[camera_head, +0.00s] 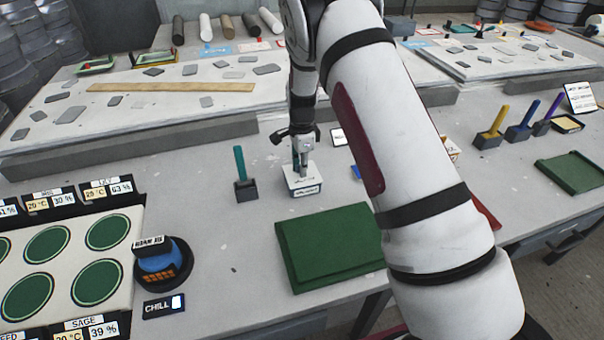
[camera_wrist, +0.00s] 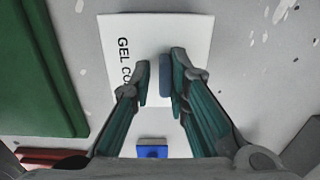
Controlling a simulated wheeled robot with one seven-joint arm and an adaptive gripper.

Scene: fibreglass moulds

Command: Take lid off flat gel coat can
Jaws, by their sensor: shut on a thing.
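The flat gel coat can (camera_head: 305,188) is a low white box with a dark label on the table, left of my arm. Its white lid (camera_wrist: 190,30) shows in the wrist view with the letters "GEL CO", the rest covered by a finger. My gripper (camera_head: 301,148) points straight down over the can. In the wrist view my gripper (camera_wrist: 160,82) has its two fingers close around a small blue-grey handle (camera_wrist: 165,72) on the lid and is shut on it. I cannot tell whether the lid is clear of the can.
A green flat block (camera_head: 330,248) lies in front of the can. A teal-handled tool in a dark holder (camera_head: 245,187) stands to its left. A round blue device (camera_head: 162,262) is at the front left. Yellow, blue and purple handled tools (camera_head: 520,125) stand at the right.

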